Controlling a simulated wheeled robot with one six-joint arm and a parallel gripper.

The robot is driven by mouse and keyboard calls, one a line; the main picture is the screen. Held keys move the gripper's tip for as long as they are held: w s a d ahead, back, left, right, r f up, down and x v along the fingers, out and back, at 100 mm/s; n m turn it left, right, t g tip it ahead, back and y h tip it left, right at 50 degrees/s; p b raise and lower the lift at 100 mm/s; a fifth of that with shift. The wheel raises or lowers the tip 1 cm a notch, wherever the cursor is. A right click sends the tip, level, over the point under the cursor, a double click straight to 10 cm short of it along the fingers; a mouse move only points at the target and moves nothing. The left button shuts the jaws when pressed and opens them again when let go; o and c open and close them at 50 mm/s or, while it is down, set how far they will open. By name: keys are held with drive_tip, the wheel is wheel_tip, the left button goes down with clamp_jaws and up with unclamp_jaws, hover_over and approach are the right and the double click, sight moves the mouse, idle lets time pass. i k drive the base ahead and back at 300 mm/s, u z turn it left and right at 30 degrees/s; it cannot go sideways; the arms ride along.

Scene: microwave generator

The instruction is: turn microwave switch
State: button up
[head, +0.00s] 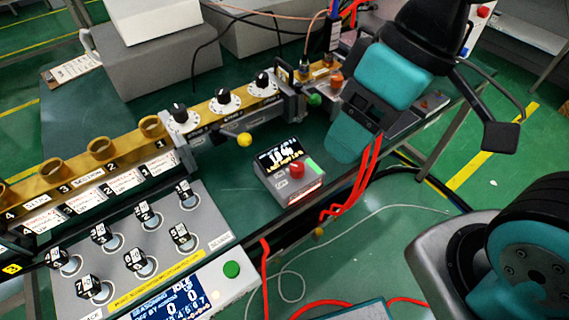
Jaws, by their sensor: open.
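Which part is the microwave switch I cannot tell for sure. Three black knobs on white dials, the middle one (225,97), sit along a brass bar (130,137) left of centre. A small grey box (288,178) with a lit display and a red knob (296,168) stands on the bench near the middle. My gripper (360,112), teal and black, hangs over the bench to the right of the dials and above right of the box. It is open and appears to touch neither. Its fingertips are partly hidden by its own body.
A grey panel (205,225) with several numbered black pieces fills the lower left, beside a control unit with a green button (231,269). Red cables (365,180) hang near my gripper. Some green bench top is clear around the small box.

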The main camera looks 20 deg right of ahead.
sight(296, 170)
drive_tip(key=k, duration=0.45)
drive_tip(key=u, duration=1.3)
drive_tip(key=i, duration=0.15)
drive_tip(key=z, duration=0.15)
